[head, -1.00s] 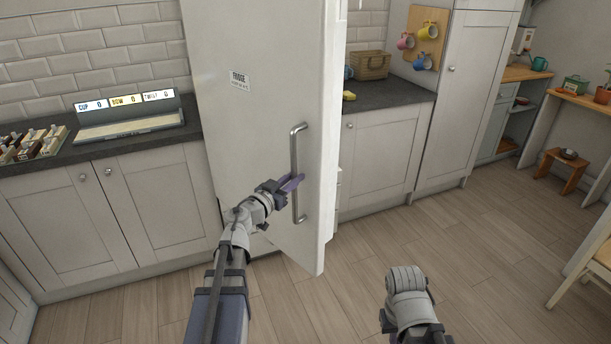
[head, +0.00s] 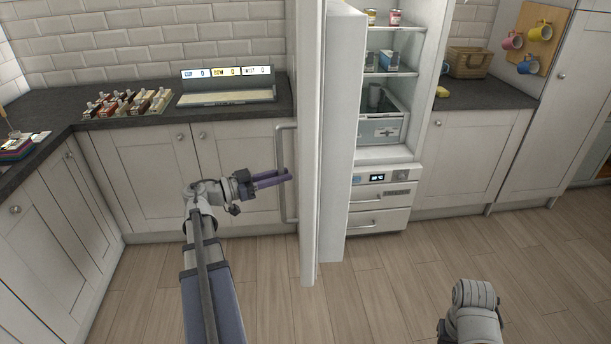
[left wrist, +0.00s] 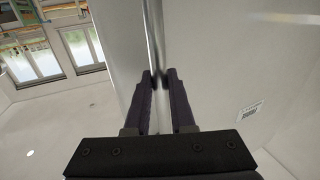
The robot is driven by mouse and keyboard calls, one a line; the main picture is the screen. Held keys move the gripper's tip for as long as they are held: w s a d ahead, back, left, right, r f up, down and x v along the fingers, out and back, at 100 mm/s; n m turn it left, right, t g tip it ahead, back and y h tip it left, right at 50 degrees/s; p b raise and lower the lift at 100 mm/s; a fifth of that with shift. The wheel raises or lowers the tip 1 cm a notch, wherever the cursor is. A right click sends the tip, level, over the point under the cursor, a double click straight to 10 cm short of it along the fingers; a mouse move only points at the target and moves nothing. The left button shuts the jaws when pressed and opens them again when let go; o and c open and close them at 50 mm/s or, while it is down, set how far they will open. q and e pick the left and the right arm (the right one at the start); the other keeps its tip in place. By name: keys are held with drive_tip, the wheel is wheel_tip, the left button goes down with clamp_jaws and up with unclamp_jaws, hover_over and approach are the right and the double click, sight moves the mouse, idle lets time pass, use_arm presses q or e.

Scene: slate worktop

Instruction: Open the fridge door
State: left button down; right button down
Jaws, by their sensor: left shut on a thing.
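The fridge door (head: 309,150) stands wide open in the head view, seen nearly edge-on. Its bar handle (head: 286,205) is on the door's left-facing side. My left gripper (head: 289,177) is at the handle. In the left wrist view the two purple fingers (left wrist: 158,82) are shut on the metal bar (left wrist: 154,35), one on each side. The open fridge body (head: 391,152) shows shelves with jars, a clear drawer (head: 380,131) and lower drawers with a small display. My right arm shows at the lower right, but its gripper is out of frame.
Left of the door, a dark counter (head: 230,111) carries a score display (head: 227,87) and a tray of small pieces (head: 127,103). Base cabinets (head: 240,160) stand behind my left arm. The wooden floor (head: 400,275) before the fridge is clear.

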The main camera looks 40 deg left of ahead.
use_arm(q)
drive_tip(key=shift+s+a+r, duration=0.1)
drive_tip(key=shift+s+a, duration=0.25)
drive_tip(key=shift+a, duration=0.4)
drive_tip(key=shift+s+a+f, duration=0.1)
drive_tip(key=shift+s+a, duration=0.3)
drive_tip(key=shift+a, duration=0.35)
drive_tip(key=shift+s+a+r, duration=0.1)
drive_tip(key=shift+s+a, duration=0.25)
drive_tip(key=shift+a, duration=0.4)
drive_tip(key=c, duration=0.8)
unclamp_jaws()
drive_tip(key=shift+w, duration=0.1)
drive_tip(key=shift+o, duration=0.2)
drive_tip(key=shift+d, duration=0.1)
drive_tip(key=v, duration=0.8)
